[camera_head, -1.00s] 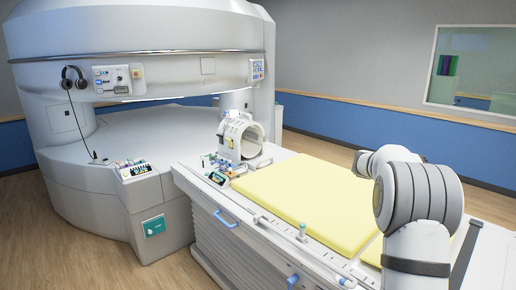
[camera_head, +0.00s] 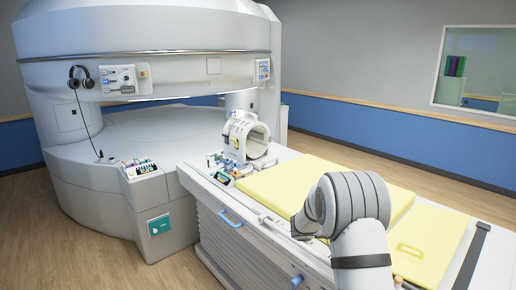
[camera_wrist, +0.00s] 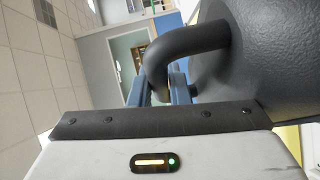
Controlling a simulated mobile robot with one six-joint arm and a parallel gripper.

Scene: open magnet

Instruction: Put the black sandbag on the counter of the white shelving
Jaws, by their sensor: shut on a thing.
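The black sandbag (camera_wrist: 275,55) fills the right of the wrist view, very close to the camera. Its thick curved black handle (camera_wrist: 195,42) runs left and bends down between the blue-grey fingers of my gripper (camera_wrist: 160,88). The gripper is shut on this handle. The sandbag's far side and lower part are out of frame. In the head view my arm hides the gripper, and the sandbag cannot be made out there. I cannot make out the white shelving or its counter in either view.
The scanner table (camera_head: 255,250) with yellow pads (camera_head: 290,188) lies beside and beyond my arm. A white ring-shaped coil (camera_head: 246,137) stands on its far end. The big open magnet (camera_head: 150,60) is at left. Wooden floor (camera_head: 60,235) is clear at lower left.

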